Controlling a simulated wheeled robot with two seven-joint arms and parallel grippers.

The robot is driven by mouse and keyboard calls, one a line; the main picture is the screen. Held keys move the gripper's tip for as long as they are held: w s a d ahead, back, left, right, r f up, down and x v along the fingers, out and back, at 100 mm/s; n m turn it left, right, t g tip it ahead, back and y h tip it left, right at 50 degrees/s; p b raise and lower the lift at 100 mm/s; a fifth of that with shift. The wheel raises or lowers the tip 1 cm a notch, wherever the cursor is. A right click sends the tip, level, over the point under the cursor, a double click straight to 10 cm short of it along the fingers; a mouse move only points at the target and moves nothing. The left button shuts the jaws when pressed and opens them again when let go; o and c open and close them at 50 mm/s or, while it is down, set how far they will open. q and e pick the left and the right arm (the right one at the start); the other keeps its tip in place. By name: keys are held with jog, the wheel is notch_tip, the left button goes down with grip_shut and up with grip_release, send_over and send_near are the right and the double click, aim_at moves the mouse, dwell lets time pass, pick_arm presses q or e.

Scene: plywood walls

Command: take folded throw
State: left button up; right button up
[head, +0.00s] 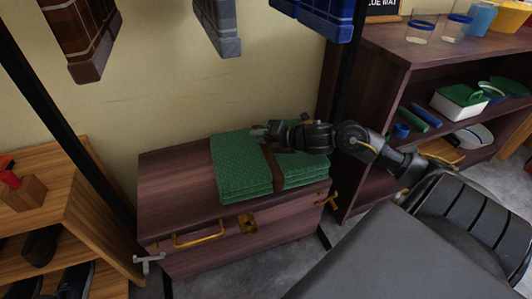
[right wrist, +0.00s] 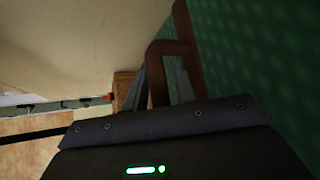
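The folded throw (head: 237,167) is a stack of green textured cloth lying on the lid of a dark wooden chest. A brown strap (head: 273,178) runs over it. My right gripper (head: 262,131) is at the throw's back edge, near the strap's upper end. In the right wrist view, its two fingers (right wrist: 161,88) stand apart, with part of a brown strap loop (right wrist: 170,48) between them. The throw's green side (right wrist: 250,60) fills the right of that view. Whether the fingers touch the strap is unclear. My left gripper is not in view.
The chest (head: 170,195) has brass fittings and stands against the wall. A wooden shoe rack (head: 75,190) is at left. A dark shelf unit (head: 375,50) with cups and boxes is at right. Garments (head: 80,40) hang above from a black-posted rack.

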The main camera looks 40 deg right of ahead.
grip_shut()
dwell(1.3)
